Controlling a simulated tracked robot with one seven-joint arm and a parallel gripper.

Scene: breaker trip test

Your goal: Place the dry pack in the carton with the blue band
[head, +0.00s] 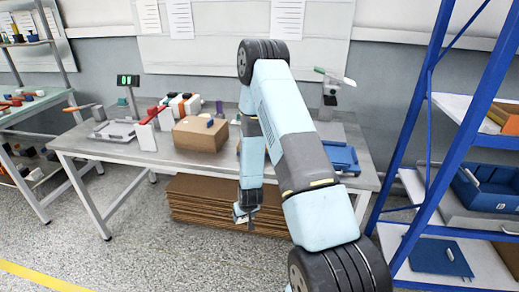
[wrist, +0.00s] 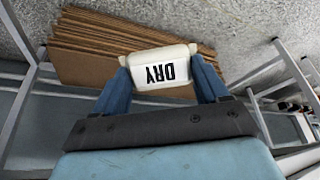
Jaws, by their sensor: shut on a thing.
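A white pack (wrist: 160,66) with the word DRY in black, upside down in the wrist view, sits between my two blue fingers. My gripper (wrist: 163,78) is shut on its two ends. In the head view my gripper (head: 244,214) hangs low in front of the workbench, below its top, and the pack is too small there to make out clearly. A brown carton (head: 198,136) stands on the workbench, up and to the left of my gripper. A small blue patch shows at its top; I cannot tell whether this is a band.
The workbench (head: 165,157) also holds a scale (head: 118,130), a blue tray (head: 342,157) and several small items. Flat cardboard sheets (head: 190,203) are stacked beneath it. A blue-framed shelf rack (head: 450,150) stands at the right. The floor at front left is clear.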

